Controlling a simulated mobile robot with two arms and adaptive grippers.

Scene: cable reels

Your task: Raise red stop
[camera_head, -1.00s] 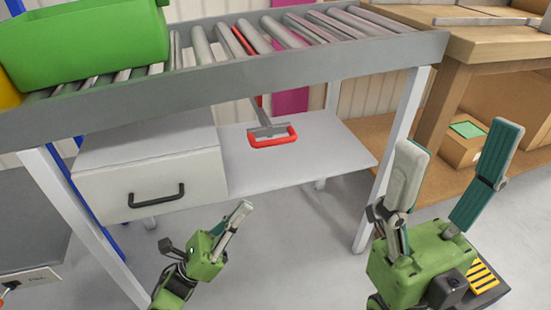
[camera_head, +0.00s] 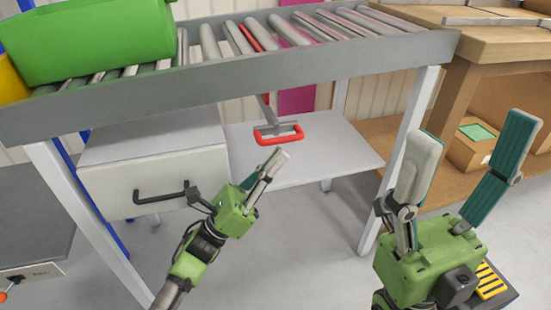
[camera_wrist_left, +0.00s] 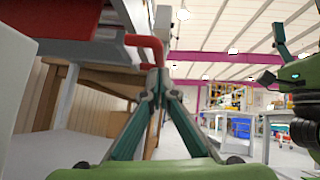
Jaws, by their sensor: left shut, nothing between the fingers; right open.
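The red stop handle (camera_head: 279,139) is a red loop on a grey bracket that hangs under the front rail of the roller conveyor. A thin red strip (camera_head: 252,37) shows between the rollers above it. My left gripper (camera_head: 279,157) is shut and empty, its fingertips just below the handle in the head view. In the left wrist view the red handle (camera_wrist_left: 146,42) curves just above the closed fingertips (camera_wrist_left: 151,75). I cannot tell whether they touch. My right gripper (camera_head: 466,150) is wide open and empty, at the right.
A green bin (camera_head: 90,45) sits on the left of the conveyor (camera_head: 230,84). Below are a white drawer (camera_head: 158,185) with a black handle and a shelf (camera_head: 335,160). A conveyor leg (camera_head: 400,150) stands beside my right gripper. A wooden workbench (camera_head: 490,55) is at the right.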

